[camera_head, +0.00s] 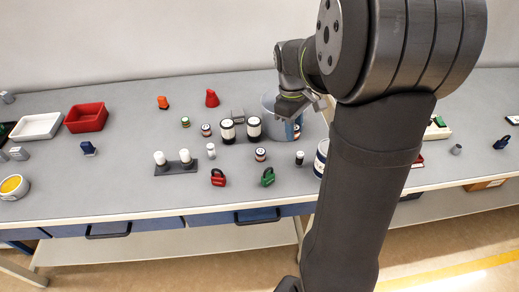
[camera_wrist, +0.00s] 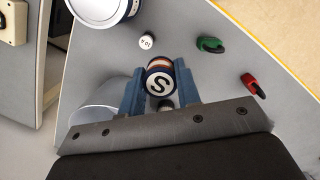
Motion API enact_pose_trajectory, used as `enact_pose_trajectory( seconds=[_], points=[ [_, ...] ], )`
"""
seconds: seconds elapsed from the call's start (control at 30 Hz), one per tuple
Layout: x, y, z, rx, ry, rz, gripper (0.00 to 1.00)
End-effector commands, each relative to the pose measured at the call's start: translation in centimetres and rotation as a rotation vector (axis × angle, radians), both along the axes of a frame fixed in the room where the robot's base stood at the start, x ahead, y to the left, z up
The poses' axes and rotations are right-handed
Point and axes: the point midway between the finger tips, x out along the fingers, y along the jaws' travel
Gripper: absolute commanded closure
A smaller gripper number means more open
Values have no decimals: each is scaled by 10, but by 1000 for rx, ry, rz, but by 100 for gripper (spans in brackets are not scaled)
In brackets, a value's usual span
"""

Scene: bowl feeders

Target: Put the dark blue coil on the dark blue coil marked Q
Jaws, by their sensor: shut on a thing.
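My gripper (camera_wrist: 158,90) is shut on a small coil (camera_wrist: 158,80) with a dark blue rim, a white top marked S and a reddish-brown side. It is held between the two blue fingers. In the head view my gripper (camera_head: 298,125) is over the table beside the big grey-blue bowl, and the held coil is hard to make out. Small coils with white tops stand on the table, one (camera_head: 260,155) in front of the bowl and one (camera_head: 206,130) further left. Their letters are too small to read, so I cannot tell which is Q.
The bowl (camera_head: 271,104) stands close to my gripper. Two tall black-and-white cylinders (camera_head: 227,132) stand left of it. A black-and-white piece (camera_head: 300,158), a red padlock (camera_head: 218,178) and a green padlock (camera_head: 267,177) are near the front. A white-and-blue container (camera_wrist: 98,8) is nearby.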

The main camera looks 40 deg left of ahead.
Motion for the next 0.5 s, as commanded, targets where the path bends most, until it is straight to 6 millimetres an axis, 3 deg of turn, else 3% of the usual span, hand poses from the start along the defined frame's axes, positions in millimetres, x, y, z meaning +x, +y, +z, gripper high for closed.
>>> enact_pose_trajectory(
  seconds=[0.07,0.17,0.5],
  points=[
    [5,-9,4,0,0,-8,92],
    [5,-7,1,-2,2,-6,92],
    [-18,64,-43,-3,3,-4,92]
  ],
)
